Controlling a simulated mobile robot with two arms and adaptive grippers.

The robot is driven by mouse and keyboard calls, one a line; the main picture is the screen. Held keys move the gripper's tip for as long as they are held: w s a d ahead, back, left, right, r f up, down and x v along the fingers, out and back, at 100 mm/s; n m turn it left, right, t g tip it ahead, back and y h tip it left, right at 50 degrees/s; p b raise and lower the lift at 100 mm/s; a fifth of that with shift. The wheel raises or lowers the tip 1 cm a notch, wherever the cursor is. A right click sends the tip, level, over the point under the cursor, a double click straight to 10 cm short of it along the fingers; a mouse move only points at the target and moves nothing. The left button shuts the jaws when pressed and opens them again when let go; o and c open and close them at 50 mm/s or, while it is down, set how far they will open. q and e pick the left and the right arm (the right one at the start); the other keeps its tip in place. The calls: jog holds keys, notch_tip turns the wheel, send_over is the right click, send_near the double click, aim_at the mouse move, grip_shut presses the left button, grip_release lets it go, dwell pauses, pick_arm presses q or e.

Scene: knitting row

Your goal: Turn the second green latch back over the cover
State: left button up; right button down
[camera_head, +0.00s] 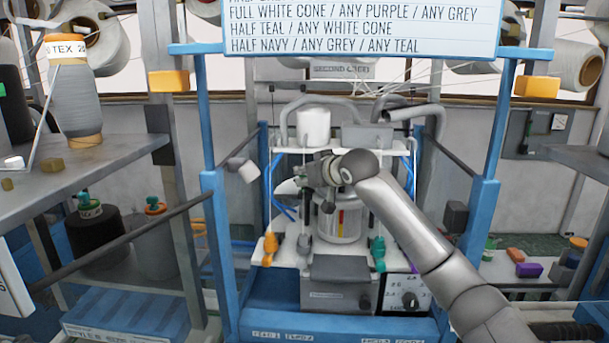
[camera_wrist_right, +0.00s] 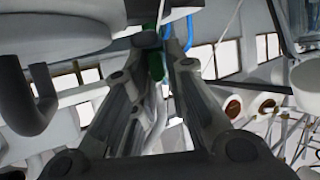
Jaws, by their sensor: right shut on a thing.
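My right gripper (camera_head: 312,175) reaches in from the right to the upper middle of the machine. In the right wrist view its fingers (camera_wrist_right: 165,55) close on a green piece (camera_wrist_right: 157,68), which looks like the green latch. The gripper and wrist hide the latch in the head view. I cannot tell the latch's angle, or surely pick out the cover. A clear-walled cylinder (camera_head: 351,222) with red and yellow marks stands just below the gripper. A teal-green knob (camera_head: 377,250) stands apart, lower right. My left gripper does not show.
Blue posts (camera_head: 213,230) flank the machine on both sides. An orange knob (camera_head: 270,248) stands at its lower left and a white cone (camera_head: 313,125) at its top. Grey pipes (camera_head: 405,113) run behind. A shelf (camera_head: 90,165) juts in at left.

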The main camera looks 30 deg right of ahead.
jog(key=shift+d+r+n+g+y, duration=0.15)
jog(key=shift+n+g+y, duration=0.25)
jog(key=shift+n+y, duration=1.55)
jog(key=shift+y, duration=0.35)
jog(key=c, duration=1.5)
grip_release()
jog(key=shift+d, duration=0.1)
jog(key=shift+c, duration=0.2)
jog(key=shift+s, duration=0.1)
jog(key=shift+s, duration=0.1)
jog(key=v, duration=1.1)
jog(key=shift+s+d+r, duration=0.2)
jog(key=shift+s+r, duration=0.05)
jog(key=shift+s, duration=0.05)
